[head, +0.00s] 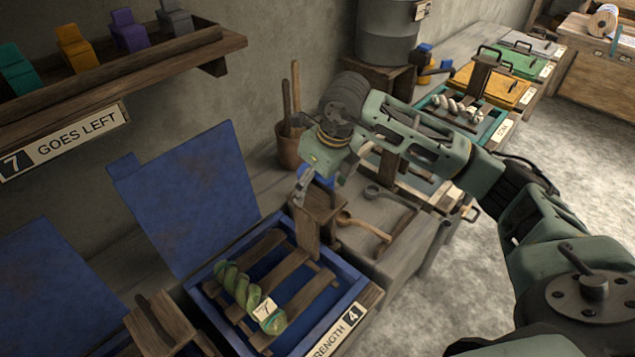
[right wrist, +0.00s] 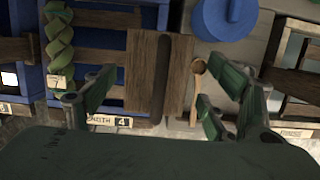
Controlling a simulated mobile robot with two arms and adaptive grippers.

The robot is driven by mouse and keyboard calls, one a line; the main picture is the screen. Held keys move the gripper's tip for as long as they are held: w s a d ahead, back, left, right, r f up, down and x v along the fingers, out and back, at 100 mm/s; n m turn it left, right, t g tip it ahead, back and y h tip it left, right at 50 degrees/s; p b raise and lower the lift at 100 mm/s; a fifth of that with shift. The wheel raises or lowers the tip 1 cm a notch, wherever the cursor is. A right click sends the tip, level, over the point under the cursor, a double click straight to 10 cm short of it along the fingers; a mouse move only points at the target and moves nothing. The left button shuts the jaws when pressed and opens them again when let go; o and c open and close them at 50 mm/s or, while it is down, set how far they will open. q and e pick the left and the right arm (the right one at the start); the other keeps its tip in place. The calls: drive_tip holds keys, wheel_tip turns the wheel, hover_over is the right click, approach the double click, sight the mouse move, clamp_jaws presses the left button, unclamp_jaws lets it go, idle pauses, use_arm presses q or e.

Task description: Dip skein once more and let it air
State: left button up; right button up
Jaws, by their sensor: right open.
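A green twisted skein (head: 236,284) with a small tag marked 7 lies on a slatted wooden rack (head: 297,297) in the blue vat (head: 352,292), whose front label ends in "RENGTH 4". The skein also shows at the upper left of the right wrist view (right wrist: 58,40). My right gripper (head: 301,190) is open and empty, above the vat's far right corner and the rack's upright wooden handle (head: 306,232). In the right wrist view the handle (right wrist: 158,75) lies between the spread fingers; I cannot tell whether they touch it. My left gripper is not in view.
A blue lid (head: 190,200) leans against the wall behind the vat. A wooden spoon (head: 362,225) lies on the bench right of it. A teal vat (head: 430,103) holds a pale skein (head: 457,106). A shelf (head: 120,72) with coloured blocks hangs at upper left.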

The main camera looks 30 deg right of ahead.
drive_tip(key=shift+w+a+r+p+v, duration=0.1)
drive_tip(key=shift+w+p+v, duration=0.15)
drive_tip(key=shift+p+v, duration=0.7)
drive_tip(key=shift+w+a+r+p+v, duration=0.1)
drive_tip(key=shift+w+p+v, duration=0.25)
drive_tip(key=shift+v, duration=1)
drive_tip(key=shift+w+a+p+v, duration=0.1)
drive_tip(key=shift+w+p+v, duration=0.05)
drive_tip(key=shift+p+v, duration=0.85)
drive_tip(key=shift+r+b, duration=0.1)
drive_tip(key=shift+b, duration=0.2)
